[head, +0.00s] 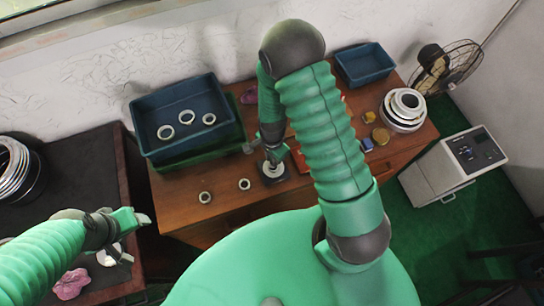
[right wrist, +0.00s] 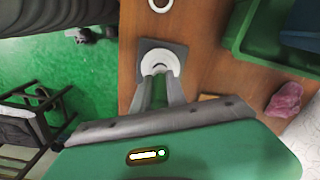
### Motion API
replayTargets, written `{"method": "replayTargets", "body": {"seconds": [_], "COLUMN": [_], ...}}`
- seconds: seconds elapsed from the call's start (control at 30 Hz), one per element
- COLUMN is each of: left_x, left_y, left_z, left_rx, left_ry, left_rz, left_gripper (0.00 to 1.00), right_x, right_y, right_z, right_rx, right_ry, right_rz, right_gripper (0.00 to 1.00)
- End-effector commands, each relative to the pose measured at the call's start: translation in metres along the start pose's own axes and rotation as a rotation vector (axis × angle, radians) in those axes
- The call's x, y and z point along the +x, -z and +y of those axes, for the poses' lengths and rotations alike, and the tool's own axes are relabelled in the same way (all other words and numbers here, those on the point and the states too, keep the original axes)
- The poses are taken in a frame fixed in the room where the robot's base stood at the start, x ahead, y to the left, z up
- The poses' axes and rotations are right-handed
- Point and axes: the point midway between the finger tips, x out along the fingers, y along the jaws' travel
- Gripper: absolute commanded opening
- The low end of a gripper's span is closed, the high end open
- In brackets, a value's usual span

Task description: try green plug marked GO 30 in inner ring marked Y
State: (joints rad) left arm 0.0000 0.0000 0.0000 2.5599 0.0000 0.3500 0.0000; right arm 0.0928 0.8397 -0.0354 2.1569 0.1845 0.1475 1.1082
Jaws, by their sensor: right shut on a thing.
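My right gripper (head: 271,160) points down at a pale ring (head: 276,170) on a dark square block (head: 265,180) on the wooden table. In the right wrist view its fingertips (right wrist: 161,78) are at the ring (right wrist: 163,58), over the block (right wrist: 148,45). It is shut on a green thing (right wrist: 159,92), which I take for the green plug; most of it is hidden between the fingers. I cannot tell whether it is inside the ring. No marking is readable. My left gripper (head: 141,238) is open and empty at the left, away from the block.
Two loose rings (head: 205,197) (head: 244,184) lie left of the block. A blue bin (head: 215,95) with three rings stands on a green tray (head: 205,152) behind. A second blue bin (head: 365,64) and stacked rings (head: 404,108) are at the right. A pink object (right wrist: 285,100) lies near the tray.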

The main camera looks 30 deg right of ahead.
Motion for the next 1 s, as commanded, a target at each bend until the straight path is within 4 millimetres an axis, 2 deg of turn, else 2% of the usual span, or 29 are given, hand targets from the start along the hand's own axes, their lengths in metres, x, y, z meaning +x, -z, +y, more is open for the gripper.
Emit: {"method": "replayTargets", "body": {"seconds": [0.37,1.0], "left_x": [0.001,0.011], "left_y": [0.0,-0.003], "left_z": [0.0,0.0], "left_rx": [0.0,0.0], "left_ry": [0.0,0.0], "left_rz": [0.0,0.0], "left_gripper": [0.62,0.62], "right_x": [0.0,0.014], "right_y": [0.0,0.0], "right_z": [0.0,0.0], "right_rx": [0.0,0.0], "right_ry": [0.001,0.001], "right_rz": [0.0,0.0], "right_gripper": [0.0,0.0]}}
